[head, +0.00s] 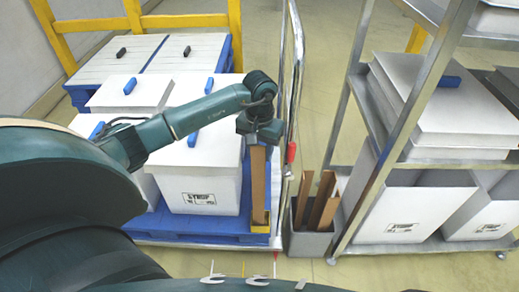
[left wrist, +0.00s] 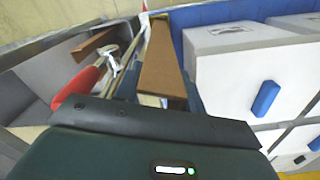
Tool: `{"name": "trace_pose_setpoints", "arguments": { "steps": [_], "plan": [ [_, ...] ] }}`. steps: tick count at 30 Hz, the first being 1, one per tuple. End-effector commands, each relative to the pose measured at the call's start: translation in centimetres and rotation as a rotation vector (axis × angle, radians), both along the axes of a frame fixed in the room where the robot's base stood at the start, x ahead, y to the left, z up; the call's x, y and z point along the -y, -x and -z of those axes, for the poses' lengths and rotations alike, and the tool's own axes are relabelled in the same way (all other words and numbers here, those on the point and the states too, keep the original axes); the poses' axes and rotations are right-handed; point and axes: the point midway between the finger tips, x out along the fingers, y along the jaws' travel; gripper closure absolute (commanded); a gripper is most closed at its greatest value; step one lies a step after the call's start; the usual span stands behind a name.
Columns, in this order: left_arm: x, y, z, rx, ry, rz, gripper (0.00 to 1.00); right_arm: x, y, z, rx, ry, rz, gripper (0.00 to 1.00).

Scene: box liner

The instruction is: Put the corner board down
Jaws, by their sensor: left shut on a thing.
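My left gripper (head: 259,142) points down and is shut on the top of a brown corner board (head: 258,185). The board stands upright beside the front right edge of a white box (head: 205,178). Its lower end is close to a yellow corner piece (head: 260,228) at the corner of the blue pallet (head: 190,229); I cannot tell whether it touches. In the left wrist view the board (left wrist: 163,62) runs away from the gripper, next to the white boxes (left wrist: 225,37). My right gripper is not in view.
A grey bin (head: 308,243) with several brown boards (head: 322,200) stands right of the pallet. A metal rail (head: 295,75) with a red handle (head: 291,152) rises just right of my gripper. A metal shelf (head: 405,105) with white boxes stands at the right.

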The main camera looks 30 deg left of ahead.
Motion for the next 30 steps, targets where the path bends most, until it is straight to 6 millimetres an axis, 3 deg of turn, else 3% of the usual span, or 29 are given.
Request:
{"name": "trace_pose_setpoints", "arguments": {
  "steps": [7, 8, 15, 24, 30],
  "plan": [
    [0.0, 0.0, 0.4, 0.0, -0.001, 0.001, 0.96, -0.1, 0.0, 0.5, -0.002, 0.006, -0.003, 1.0],
    [0.0, 0.0, 0.3, 0.0, -0.001, 0.001, 0.59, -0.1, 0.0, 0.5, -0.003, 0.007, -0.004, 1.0],
    [0.0, 0.0, 0.2, 0.0, -0.001, 0.0, 0.39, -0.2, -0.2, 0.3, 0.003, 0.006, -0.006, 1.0],
    [0.0, 0.0, -0.1, -0.001, 0.0, 0.0, 0.39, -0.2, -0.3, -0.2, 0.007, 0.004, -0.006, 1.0],
    [-0.1, -0.1, -3.0, 0.005, -0.003, -0.001, 0.39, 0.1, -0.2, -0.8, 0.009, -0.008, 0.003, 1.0]
  ]
}}
